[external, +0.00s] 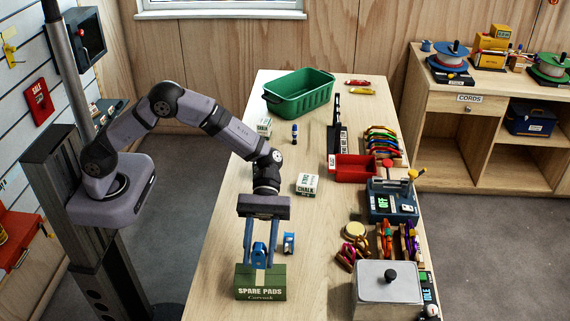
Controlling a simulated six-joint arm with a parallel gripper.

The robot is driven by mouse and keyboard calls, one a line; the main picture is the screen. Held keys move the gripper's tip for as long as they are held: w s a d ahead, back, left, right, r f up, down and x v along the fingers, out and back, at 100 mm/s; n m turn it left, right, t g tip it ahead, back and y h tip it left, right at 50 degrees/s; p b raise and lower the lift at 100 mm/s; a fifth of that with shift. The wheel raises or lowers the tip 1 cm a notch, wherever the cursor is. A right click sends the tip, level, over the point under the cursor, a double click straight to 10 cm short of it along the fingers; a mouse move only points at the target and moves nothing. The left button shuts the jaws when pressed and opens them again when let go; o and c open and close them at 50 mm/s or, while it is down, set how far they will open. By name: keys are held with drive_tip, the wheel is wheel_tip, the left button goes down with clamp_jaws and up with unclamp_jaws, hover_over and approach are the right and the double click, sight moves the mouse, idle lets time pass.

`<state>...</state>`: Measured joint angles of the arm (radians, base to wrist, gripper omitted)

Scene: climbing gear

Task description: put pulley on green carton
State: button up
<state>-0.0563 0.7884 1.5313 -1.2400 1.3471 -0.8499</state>
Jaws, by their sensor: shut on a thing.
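The green carton (260,283), marked SPARE PADS, stands near the front left edge of the table. My gripper (258,262) points down over the carton and is shut on the blue pulley (259,252). The pulley is between the two fingers, at or just above the carton's top. I cannot tell from this view whether it touches the carton.
A small blue item (289,243) stands just right of my gripper. A white chalk box (307,184) lies behind it. A green bin (299,93) is at the back. A lidded metal box (388,290) and other gear line the right side.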

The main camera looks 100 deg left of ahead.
sight(260, 262)
drive_tip(key=shift+f+p, duration=0.6)
drive_tip(key=shift+f, duration=1.25)
drive_tip(key=shift+f, duration=0.2)
drive_tip(key=o, duration=1.1)
drive_tip(key=shift+r, duration=0.1)
drive_tip(key=shift+r, duration=0.2)
drive_tip(key=shift+a, duration=0.3)
drive_tip(key=b+v, duration=0.3)
drive_tip(key=v, duration=0.8)
drive_tip(key=shift+a+b, duration=0.2)
drive_tip(key=shift+b, duration=0.15)
